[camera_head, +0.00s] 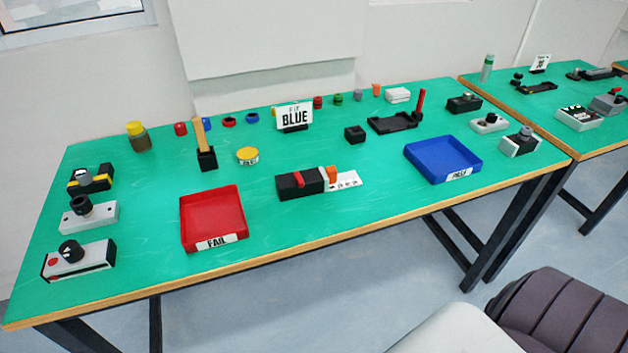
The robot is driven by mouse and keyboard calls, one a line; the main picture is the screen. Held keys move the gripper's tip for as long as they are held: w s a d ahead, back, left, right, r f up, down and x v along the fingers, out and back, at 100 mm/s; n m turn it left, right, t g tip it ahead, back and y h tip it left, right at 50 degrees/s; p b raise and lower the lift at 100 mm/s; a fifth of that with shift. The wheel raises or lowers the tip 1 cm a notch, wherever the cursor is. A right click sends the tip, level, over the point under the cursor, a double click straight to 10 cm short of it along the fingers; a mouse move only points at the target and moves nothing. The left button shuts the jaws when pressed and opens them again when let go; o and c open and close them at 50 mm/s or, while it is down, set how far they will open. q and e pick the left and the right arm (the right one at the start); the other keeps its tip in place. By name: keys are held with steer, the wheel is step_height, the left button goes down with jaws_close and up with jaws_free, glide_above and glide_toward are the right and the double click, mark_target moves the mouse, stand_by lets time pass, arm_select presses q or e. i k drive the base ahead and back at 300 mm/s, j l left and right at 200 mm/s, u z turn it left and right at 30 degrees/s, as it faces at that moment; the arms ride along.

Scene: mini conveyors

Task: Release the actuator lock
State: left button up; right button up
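A low black block (312,181) lies near the front middle of the green table, between the red and blue trays. A red piece (298,179) is on it at the left and an orange piece (332,174) stands at its right end. A white marked plate (346,180) extends to the right. I cannot tell which part, here or elsewhere on the table, is the actuator lock. Neither of my grippers is in view.
A red FAIL tray (212,215) and a blue PASS tray (443,157) flank the block. A "FIT BLUE" sign (294,115) stands behind. Several switch units (80,258) line the left end; others (520,143) stand at the right. Green tabletop (150,235) is bare around the red tray.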

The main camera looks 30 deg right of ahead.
mark_target(301, 183)
steer(key=i+l, duration=0.1)
steer(key=l, duration=0.45)
steer(key=i+l, duration=0.1)
steer(key=l, duration=0.5)
steer(key=i+l, duration=0.1)
steer(key=l, duration=0.45)
steer(key=k+j+z, duration=0.15)
steer(key=j+z, duration=0.2)
steer(key=k+j+z, duration=0.15)
steer(key=j+z, duration=0.15)
steer(key=k+j+z, duration=0.35)
steer(key=i+j, duration=0.1)
